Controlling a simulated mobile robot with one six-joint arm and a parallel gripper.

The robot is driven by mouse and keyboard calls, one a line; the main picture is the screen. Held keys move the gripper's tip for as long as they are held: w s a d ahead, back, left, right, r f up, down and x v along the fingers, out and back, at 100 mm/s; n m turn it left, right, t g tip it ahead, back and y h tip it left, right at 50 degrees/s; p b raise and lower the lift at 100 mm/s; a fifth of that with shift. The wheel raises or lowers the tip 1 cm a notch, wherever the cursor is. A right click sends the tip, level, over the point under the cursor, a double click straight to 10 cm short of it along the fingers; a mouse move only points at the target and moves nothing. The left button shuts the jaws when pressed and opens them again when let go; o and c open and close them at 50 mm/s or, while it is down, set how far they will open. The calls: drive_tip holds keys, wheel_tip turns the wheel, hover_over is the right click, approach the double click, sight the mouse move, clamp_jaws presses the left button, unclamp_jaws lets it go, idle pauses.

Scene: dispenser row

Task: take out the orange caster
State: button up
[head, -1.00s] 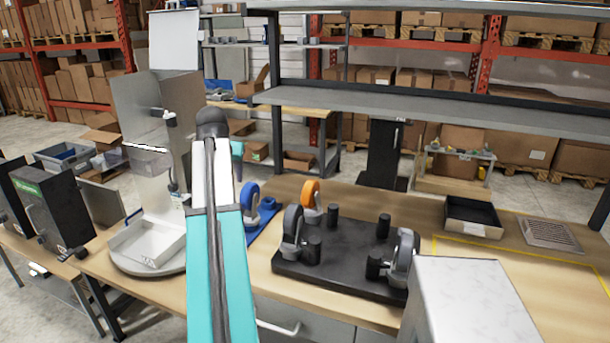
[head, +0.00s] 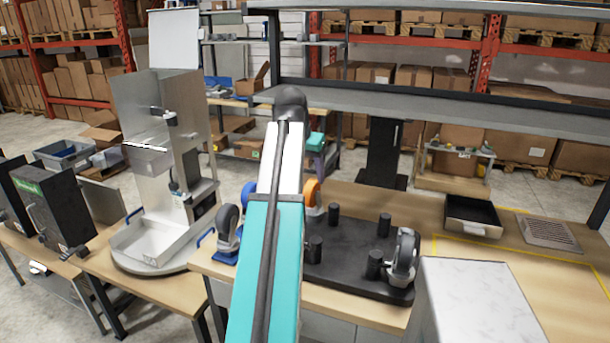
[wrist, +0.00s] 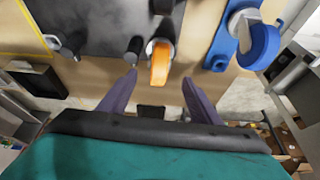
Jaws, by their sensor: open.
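The orange caster (head: 312,192) stands at the back left of a black plate with posts (head: 345,262), partly hidden by my arm in the head view. In the wrist view the orange caster (wrist: 160,62) shows ahead of my gripper (wrist: 159,80), roughly centred between the two spread fingers. My gripper is open and empty. Whether the fingers overlap the wheel in depth I cannot tell. In the head view my gripper (head: 317,158) shows only in part beyond my arm, just above and behind the orange caster.
A grey caster (head: 403,254) stands at the plate's right end. A blue caster (head: 250,189) and a grey-wheeled one (head: 228,222) stand to the left. A black tray (head: 474,215) lies at the right. A white-topped block (head: 475,300) fills the front right.

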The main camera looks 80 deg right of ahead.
sight(314, 188)
drive_tip(key=shift+f, duration=0.1)
drive_tip(key=shift+p+x, duration=1.05)
drive_tip(key=shift+x, duration=5.8)
drive_tip(key=shift+d, duration=0.1)
drive_tip(key=c, duration=1.2)
drive_tip(key=shift+c, duration=1)
drive_tip(key=shift+s+r+p, duration=0.1)
drive_tip(key=shift+r+p, duration=0.3)
drive_tip(key=shift+r, duration=0.25)
drive_tip(key=shift+r+p, duration=1.05)
drive_tip(key=shift+r, duration=0.45)
drive_tip(key=shift+r, duration=0.1)
